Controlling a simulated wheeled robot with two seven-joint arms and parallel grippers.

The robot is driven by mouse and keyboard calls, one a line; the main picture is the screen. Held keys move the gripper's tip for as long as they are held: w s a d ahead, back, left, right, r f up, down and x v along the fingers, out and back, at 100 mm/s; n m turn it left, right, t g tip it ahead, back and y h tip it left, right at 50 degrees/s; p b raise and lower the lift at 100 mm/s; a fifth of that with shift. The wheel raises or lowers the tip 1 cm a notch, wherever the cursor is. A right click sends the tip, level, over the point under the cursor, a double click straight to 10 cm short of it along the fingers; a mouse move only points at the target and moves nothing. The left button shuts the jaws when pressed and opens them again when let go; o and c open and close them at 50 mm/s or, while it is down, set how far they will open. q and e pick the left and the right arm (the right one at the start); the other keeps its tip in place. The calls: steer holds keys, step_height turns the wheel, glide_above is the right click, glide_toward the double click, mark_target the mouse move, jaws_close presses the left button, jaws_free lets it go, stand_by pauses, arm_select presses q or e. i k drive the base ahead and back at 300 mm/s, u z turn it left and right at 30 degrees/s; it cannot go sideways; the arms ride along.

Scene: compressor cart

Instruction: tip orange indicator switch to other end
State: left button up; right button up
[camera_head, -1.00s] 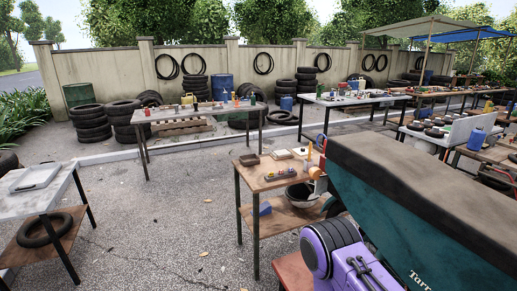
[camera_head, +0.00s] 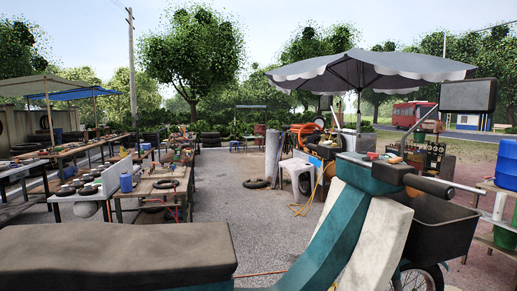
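I cannot make out an orange indicator switch in the head view. Under the grey umbrella (camera_head: 362,68), a coil of orange hose (camera_head: 303,130) hangs among dark equipment beside a white plastic stool (camera_head: 297,172); any small switch there is too small to tell. Neither my left nor my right gripper is in view.
A teal and white vehicle front with a dark basket (camera_head: 433,222) fills the near right. Its dark seat (camera_head: 115,257) spans the bottom left. Worktables with tyres and a blue jug (camera_head: 126,182) stand at left.

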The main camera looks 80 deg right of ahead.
mark_target(396, 159)
steer(key=z, duration=2.85)
